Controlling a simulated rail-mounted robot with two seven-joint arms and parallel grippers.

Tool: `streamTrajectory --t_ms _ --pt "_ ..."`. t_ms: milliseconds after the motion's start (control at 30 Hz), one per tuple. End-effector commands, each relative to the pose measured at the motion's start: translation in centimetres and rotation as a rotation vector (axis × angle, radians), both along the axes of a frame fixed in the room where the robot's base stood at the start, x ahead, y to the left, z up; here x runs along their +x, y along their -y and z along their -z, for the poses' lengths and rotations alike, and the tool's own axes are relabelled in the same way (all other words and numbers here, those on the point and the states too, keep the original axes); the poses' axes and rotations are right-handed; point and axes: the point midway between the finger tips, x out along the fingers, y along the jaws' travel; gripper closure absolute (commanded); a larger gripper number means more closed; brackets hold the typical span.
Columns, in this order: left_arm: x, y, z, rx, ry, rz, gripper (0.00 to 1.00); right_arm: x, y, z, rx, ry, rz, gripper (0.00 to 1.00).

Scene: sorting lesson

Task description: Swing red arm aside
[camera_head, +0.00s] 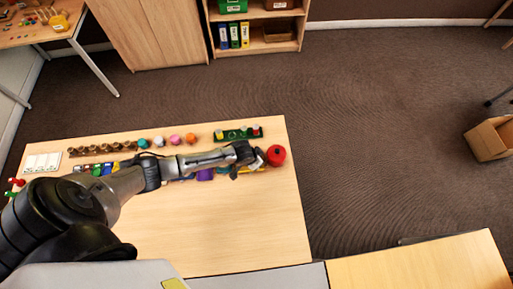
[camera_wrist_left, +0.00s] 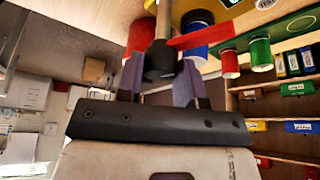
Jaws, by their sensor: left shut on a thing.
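My left gripper (camera_wrist_left: 158,78) has its two fingers closed around a dark piece at the end of a grey post (camera_wrist_left: 163,20) in the left wrist view. The red arm (camera_wrist_left: 205,35) is a flat red bar that sticks out to the right from this dark piece. In the head view my left arm reaches across the table from the left, and its gripper (camera_head: 258,158) is just left of a round red object (camera_head: 276,155). The red arm cannot be made out in the head view, where my arm covers much of that spot. My right gripper is not in view.
A green board (camera_head: 238,134) with small pieces lies behind my gripper on the table (camera_head: 235,225). Several coloured balls (camera_head: 175,139) and a brown row of cups (camera_head: 102,149) are along the back. A blue cylinder (camera_wrist_left: 198,32) is close by the red arm. The table's front is clear.

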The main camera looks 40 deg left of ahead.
Motion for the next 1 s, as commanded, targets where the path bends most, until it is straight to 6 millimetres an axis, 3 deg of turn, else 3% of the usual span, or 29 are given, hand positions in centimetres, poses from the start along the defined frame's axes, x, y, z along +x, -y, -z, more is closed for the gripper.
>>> streamTrajectory --t_ms 100,400,1000 --pt "0.0 0.3 -0.6 -0.005 0.000 -0.088 0.89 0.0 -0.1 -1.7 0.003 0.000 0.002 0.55" --pt "0.1 0.3 -0.3 -0.003 0.001 -0.245 0.89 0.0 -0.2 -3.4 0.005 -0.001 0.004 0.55" --pt "0.1 0.2 -0.1 -0.002 0.003 -0.315 0.89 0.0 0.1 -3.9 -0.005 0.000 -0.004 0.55"
